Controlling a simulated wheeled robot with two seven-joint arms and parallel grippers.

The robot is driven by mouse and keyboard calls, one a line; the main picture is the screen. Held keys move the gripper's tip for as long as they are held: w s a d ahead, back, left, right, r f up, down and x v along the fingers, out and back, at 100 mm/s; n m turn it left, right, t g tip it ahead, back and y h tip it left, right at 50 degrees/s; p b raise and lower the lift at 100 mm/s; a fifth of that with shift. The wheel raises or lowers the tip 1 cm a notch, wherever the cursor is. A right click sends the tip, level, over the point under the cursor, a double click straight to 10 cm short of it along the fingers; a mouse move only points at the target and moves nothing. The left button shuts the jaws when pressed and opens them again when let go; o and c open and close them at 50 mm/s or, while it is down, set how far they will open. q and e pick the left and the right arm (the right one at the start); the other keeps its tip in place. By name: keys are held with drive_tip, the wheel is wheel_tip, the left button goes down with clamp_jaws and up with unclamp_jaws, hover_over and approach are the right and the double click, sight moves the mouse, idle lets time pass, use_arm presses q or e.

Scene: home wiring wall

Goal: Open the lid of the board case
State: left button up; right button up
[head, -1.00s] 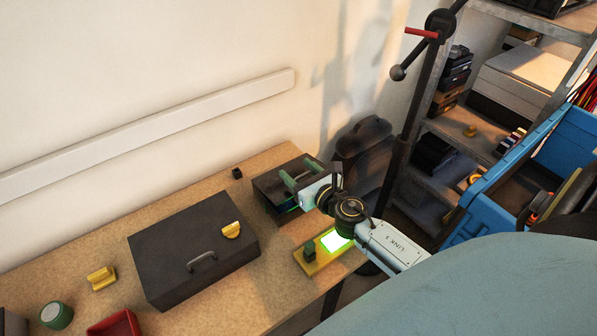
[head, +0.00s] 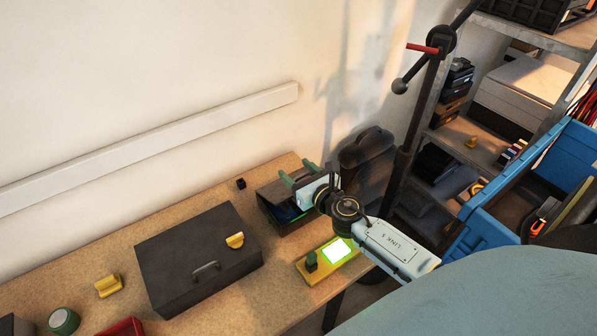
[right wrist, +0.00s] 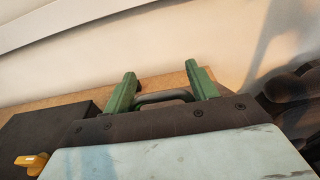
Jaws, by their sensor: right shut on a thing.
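The board case, a small dark case (head: 272,221), stands near the right end of the bench. Its lid (head: 271,192) is tilted partly up, and a blue inside (head: 288,213) shows under it. My right gripper (head: 297,172) is at the lid, its green fingers pointing toward the wall. In the right wrist view the green fingers (right wrist: 163,88) are at the two ends of a grey handle (right wrist: 165,97) and hold it. My gripper body and arm hide part of the lid and case. My left gripper is in neither view.
A larger dark case (head: 195,255), closed, with a yellow piece on it (head: 235,240), stands to the left. A yellow base (head: 318,263) with a lit green pad lies in front of the small case. A dark upright pole (head: 408,150) and blue crate (head: 480,235) are at right.

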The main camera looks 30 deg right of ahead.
drive_tip(key=shift+d, duration=0.15)
drive_tip(key=o, duration=0.9)
drive_tip(key=shift+o, duration=1.1)
drive_tip(key=shift+w, duration=0.15)
drive_tip(key=shift+w+f, duration=0.1)
drive_tip(key=shift+f, duration=0.05)
drive_tip(key=shift+s, duration=0.65)
drive_tip(key=s+r+b, duration=0.1)
drive_tip(key=s, duration=1.1)
drive_tip(key=shift+r, duration=0.3)
